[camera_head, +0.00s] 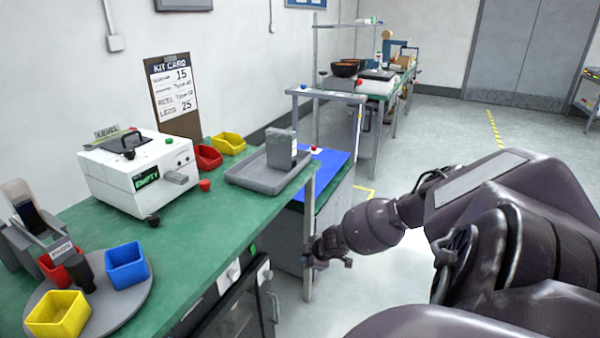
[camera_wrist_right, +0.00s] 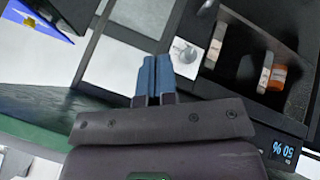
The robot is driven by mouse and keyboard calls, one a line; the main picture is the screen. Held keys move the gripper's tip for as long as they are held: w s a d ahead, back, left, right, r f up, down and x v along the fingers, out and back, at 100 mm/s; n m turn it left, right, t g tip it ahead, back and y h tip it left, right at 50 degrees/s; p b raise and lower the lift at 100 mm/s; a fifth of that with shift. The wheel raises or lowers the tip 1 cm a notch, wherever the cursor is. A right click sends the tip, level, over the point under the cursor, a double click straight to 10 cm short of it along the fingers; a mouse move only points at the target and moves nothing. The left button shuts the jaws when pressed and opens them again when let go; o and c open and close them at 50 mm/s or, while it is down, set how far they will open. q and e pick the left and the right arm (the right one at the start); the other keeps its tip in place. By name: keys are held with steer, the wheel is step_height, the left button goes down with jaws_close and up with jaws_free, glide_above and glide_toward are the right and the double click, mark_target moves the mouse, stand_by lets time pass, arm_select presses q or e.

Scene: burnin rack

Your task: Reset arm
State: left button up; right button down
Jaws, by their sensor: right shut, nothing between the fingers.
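My right arm comes in from the right in the head view. Its gripper (camera_head: 328,250) is in front of the green bench's (camera_head: 205,240) right edge, beside a bench leg. In the right wrist view the blue fingertips (camera_wrist_right: 153,78) of my right gripper are together with nothing between them. They are near a dark box-like unit (camera_wrist_right: 290,110) with a lit display and a few small items inside, one of them orange. My left gripper is not in view.
The bench bears a white machine (camera_head: 140,170) reading EMPTY, a grey tray (camera_head: 265,172) holding a grey box, yellow and red bins, and a round grey turntable (camera_head: 105,310) with coloured bins. Open floor (camera_head: 440,130) lies to the right, beyond my arm.

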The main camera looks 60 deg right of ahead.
steer(key=shift+s+d+r, duration=0.25)
steer(key=shift+r, duration=0.1)
